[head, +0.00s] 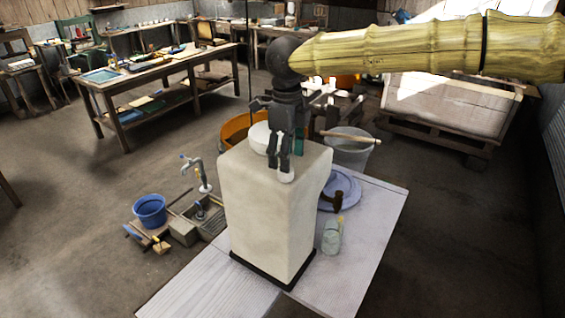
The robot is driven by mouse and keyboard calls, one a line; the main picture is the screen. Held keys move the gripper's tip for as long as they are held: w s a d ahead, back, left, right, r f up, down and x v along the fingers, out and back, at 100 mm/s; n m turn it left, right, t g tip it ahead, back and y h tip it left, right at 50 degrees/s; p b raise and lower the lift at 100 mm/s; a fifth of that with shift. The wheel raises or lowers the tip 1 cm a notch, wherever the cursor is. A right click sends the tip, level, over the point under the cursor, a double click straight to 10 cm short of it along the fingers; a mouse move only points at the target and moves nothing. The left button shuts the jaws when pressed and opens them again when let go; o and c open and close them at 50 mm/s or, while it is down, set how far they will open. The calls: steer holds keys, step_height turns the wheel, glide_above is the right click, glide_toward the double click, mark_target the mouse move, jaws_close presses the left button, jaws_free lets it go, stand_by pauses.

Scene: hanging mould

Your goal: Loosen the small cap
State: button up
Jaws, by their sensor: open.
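A tall off-white block-shaped mould (265,220) stands on a dark base on the pale table. My gripper (281,165) points down over the mould's top, near its front edge, with its dark fingers apart. A small white rounded piece (287,178) shows right at the fingertips; it may be the small cap, but I cannot tell, nor whether the fingers touch it. A larger white rounded thing (260,136) shows behind the gripper, partly hidden by it.
A hammer (337,200), a blue-grey plate (349,186) and a greenish jar (332,236) are right of the mould on the table (365,235). Behind stand an orange tub (234,128) and a grey bucket (350,152). A tap (196,170) and blue bucket (150,209) are at left.

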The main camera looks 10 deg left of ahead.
step_height(320, 180, up, 8)
steer(key=shift+a, duration=0.15)
stand_by(0.5)
